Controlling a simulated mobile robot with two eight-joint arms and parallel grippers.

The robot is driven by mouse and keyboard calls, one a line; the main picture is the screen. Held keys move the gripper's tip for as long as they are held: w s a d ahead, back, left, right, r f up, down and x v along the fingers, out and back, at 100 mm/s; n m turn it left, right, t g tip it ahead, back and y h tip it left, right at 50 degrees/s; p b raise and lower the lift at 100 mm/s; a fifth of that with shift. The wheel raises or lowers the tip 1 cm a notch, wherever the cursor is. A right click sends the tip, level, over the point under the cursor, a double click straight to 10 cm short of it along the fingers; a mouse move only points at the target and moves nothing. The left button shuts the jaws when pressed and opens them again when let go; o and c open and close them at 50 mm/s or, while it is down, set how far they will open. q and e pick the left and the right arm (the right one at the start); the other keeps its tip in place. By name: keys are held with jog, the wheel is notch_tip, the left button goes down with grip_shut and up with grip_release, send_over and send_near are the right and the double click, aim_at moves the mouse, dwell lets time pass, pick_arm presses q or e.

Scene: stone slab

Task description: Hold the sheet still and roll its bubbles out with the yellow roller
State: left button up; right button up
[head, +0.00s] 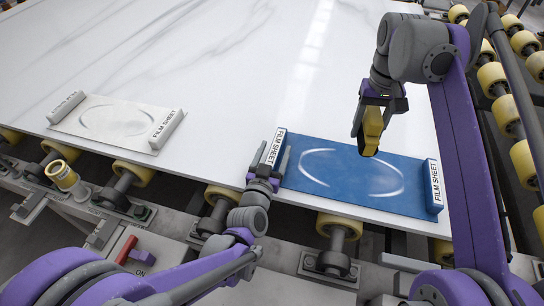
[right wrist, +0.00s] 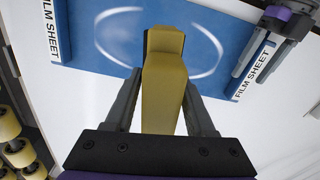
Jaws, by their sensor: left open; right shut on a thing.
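My right gripper (head: 370,108) is shut on the yellow roller (head: 372,133), which fills the middle of the right wrist view (right wrist: 163,95). The roller is over the sheet's upper right part; I cannot tell whether it touches.
A pale film sheet (head: 112,117) with two bars lies on the white slab (head: 220,70) at left. A small yellow cylindrical part (head: 62,175) is on the front frame, near a red switch (head: 127,249). Yellow conveyor rollers (head: 524,160) line the right. The slab's middle is clear.

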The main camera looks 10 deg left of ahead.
pick_arm(q)
grip_shut()
dwell(0.8)
dwell(2.1)
